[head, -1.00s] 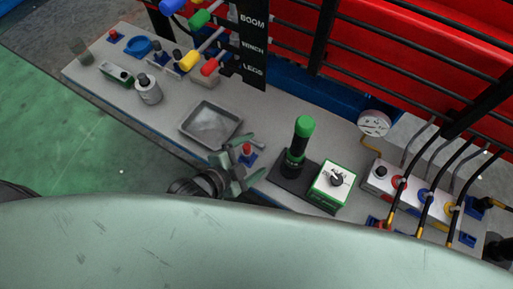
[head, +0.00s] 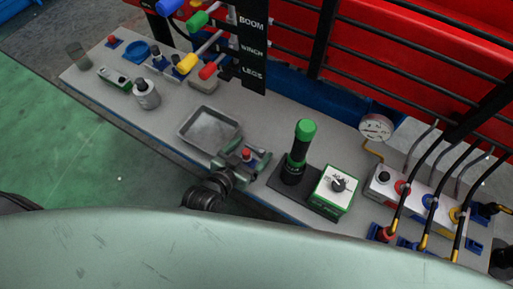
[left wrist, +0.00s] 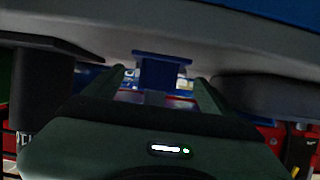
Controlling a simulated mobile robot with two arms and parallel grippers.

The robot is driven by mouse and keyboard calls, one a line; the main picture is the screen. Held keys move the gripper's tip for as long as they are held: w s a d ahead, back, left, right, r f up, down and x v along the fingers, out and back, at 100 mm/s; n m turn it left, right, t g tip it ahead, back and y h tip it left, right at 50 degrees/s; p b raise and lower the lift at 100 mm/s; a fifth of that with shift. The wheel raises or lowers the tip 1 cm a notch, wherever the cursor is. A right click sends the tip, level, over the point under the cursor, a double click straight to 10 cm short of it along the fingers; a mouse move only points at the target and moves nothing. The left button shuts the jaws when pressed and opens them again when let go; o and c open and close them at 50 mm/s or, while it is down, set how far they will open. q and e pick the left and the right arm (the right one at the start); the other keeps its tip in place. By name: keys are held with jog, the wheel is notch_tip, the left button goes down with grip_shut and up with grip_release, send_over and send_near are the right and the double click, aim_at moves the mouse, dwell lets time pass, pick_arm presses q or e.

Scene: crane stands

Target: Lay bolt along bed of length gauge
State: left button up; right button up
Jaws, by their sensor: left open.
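My left gripper (head: 243,160) is at the front edge of the grey bench in the head view, its fingers apart. A small red-topped piece on a blue base (head: 247,154) shows between or just behind the fingers; I cannot tell if they touch it. In the left wrist view a blue block (left wrist: 163,72) shows between the two fingers. A low green and grey device (head: 113,76) at the bench's left could be the length gauge, but its bed is too small to make out. I cannot pick out the bolt for certain. My right gripper is not in view.
A grey tray (head: 209,127) lies left of the gripper. Coloured levers (head: 195,60), a grey canister (head: 146,94) and black hoses (head: 430,210) are also near.

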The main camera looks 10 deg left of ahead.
pick_arm(q)
jog(key=shift+w+d+f, duration=0.1)
jog(key=shift+w+f, duration=0.05)
jog(key=shift+w, duration=0.1)
jog(key=c, duration=1.6)
notch_tip(320, 180, up, 10)
jog(key=shift+d+r+p, duration=0.1)
jog(key=shift+p, duration=0.3)
jog(key=shift+c, duration=0.2)
